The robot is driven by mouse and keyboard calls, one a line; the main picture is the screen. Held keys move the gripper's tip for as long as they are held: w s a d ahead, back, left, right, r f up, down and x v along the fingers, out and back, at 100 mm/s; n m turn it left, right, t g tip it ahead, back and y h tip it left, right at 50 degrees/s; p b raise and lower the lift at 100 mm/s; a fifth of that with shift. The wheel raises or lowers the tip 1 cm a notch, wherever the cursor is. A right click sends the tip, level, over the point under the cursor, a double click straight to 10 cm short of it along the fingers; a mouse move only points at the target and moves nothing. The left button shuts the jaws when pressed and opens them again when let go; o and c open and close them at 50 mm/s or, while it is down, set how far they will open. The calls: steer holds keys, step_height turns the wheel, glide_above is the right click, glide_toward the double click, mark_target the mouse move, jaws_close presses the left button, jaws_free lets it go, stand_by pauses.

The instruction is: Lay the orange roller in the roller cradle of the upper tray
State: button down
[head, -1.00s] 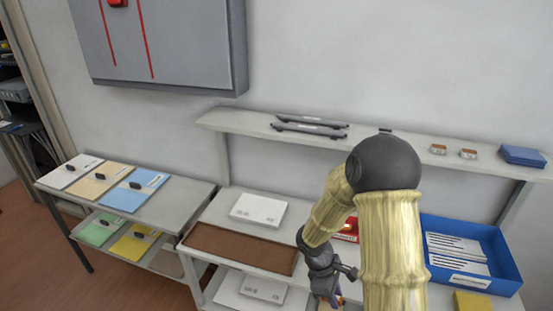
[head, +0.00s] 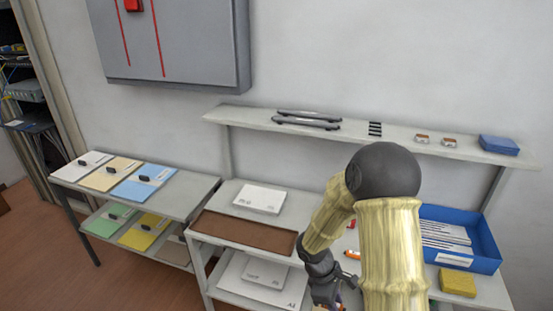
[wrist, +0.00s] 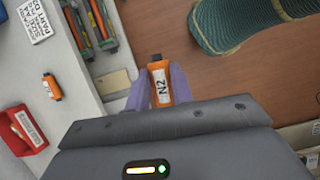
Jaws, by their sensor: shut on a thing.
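My gripper (wrist: 159,90) is shut on an orange piece labelled N2 (wrist: 160,72) with a dark cap, held between its purple fingers. I cannot tell for sure that this piece is the roller. In the head view my gripper is low near the bottom edge, mostly hidden by my arm. A tray (wrist: 109,43) with long orange, green and grey parts in its slots lies ahead, cut off by the wrist view's top edge. Its cradle is not clear. A second orange piece (wrist: 51,87) lies apart on the pale bench; it also shows in the head view (head: 352,254).
A red bin (wrist: 22,130) stands on the bench at left. In the head view, a blue bin (head: 493,261) and a yellow block (head: 458,281) are right of my arm. A brown mat (head: 245,232) lies clear at left. A wall shelf (head: 400,131) runs behind.

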steer(key=shift+s, duration=0.2)
steer(key=shift+s+f, duration=0.15)
steer(key=shift+f+m, duration=0.2)
steer(key=shift+m, duration=0.2)
steer(key=shift+w+f+m+g+y, duration=0.3)
steer(key=shift+w+f+m, duration=0.35)
steer(key=shift+w+m, duration=0.1)
steer(key=w+f+m+g+y, duration=0.2)
steer(key=w+f+m, duration=0.3)
steer(key=f+m, duration=0.5)
steer(key=shift+w+m+y, duration=0.15)
steer(key=shift+m+y, duration=0.3)
steer(key=shift+y, duration=0.35)
steer(key=shift+w+a+f, duration=0.1)
